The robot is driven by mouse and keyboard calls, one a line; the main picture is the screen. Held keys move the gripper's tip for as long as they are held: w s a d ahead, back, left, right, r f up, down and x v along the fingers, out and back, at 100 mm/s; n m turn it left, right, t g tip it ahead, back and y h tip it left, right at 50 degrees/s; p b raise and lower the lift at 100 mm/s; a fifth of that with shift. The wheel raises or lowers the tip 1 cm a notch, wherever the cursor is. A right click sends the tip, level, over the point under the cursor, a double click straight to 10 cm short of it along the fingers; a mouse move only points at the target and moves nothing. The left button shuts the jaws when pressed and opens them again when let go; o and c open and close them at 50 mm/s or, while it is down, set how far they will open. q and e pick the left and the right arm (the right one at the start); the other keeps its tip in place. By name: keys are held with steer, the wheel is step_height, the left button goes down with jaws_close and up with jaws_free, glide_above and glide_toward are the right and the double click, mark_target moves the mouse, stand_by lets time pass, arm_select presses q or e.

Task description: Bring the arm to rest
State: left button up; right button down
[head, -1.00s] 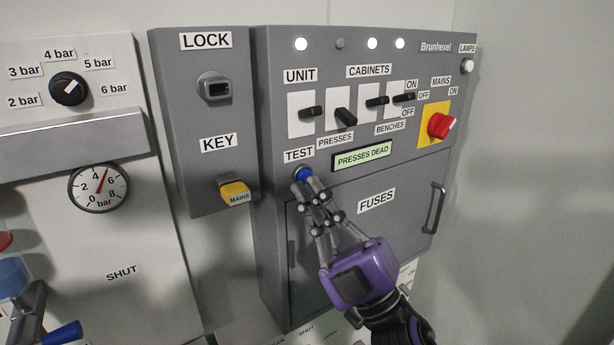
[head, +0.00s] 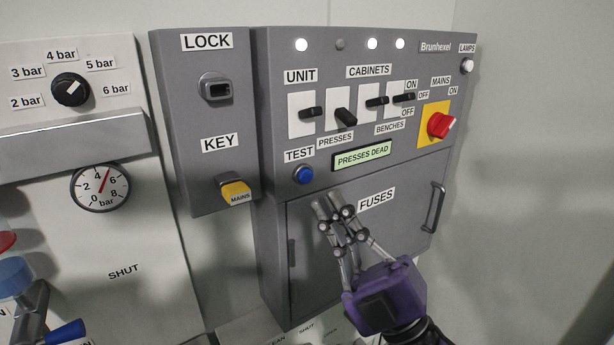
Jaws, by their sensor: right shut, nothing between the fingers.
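My right gripper (head: 327,203) is purple with grey linked fingers. It is shut and empty in front of the FUSES door (head: 398,222), below and right of the blue TEST button (head: 304,174). The fingertips are apart from the button, which is fully visible. The display (head: 362,157) above the gripper reads PRESSES DEAD. My left gripper is not in view.
The grey cabinet carries several black switches (head: 346,118), a red mains switch (head: 439,125) and a door handle (head: 434,208). To its left are a lock box with a yellow MAINS key (head: 235,190), a pressure gauge (head: 100,187) and a selector knob (head: 70,89). The right wall is bare.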

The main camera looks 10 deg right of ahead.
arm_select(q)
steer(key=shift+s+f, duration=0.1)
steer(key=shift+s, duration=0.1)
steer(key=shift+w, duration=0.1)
